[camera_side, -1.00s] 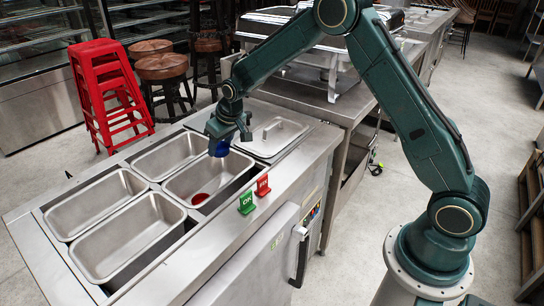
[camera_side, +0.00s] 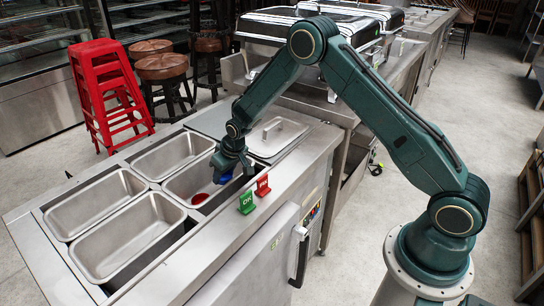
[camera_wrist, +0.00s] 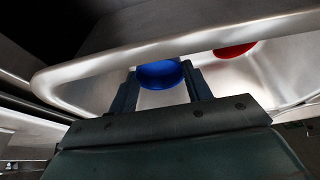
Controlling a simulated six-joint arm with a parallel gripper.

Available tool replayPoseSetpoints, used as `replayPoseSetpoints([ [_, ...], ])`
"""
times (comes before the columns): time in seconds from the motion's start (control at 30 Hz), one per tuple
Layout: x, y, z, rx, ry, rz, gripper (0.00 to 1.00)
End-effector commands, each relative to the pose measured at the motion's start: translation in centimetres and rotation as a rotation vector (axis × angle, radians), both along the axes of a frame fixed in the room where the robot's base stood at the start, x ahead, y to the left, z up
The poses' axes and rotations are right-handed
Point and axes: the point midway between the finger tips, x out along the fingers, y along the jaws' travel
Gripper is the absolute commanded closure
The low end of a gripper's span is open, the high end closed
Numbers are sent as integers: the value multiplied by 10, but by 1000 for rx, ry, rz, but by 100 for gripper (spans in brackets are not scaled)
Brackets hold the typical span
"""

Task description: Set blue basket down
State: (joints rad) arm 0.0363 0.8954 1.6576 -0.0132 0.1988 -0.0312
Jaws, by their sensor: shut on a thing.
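The blue basket (camera_side: 224,178) is small and mostly hidden by my gripper in the side view. In the wrist view the blue basket (camera_wrist: 160,74) sits between the two fingers, and only its rounded blue surface shows. My gripper (camera_side: 228,168) is shut on it and points down into the right-hand middle steel pan (camera_side: 180,190). In the wrist view my gripper (camera_wrist: 162,88) is beside the pan's rim. I cannot tell whether the basket touches the pan floor. A red round thing (camera_side: 200,198) lies in the same pan, left of the basket, and also shows in the wrist view (camera_wrist: 235,49).
Several other open steel pans (camera_side: 128,235) look empty. A lidded pan (camera_side: 277,137) is behind my gripper.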

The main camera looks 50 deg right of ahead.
Motion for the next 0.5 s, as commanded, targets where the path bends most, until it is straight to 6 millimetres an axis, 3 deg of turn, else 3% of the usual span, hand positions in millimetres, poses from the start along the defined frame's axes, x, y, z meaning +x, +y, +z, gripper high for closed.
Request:
replayPoseSetpoints([
  [0.2, 0, 0, -25, 0, 1, 0, 73],
  [0.5, 1, 0, -28, 0, -2, 0, 73],
])
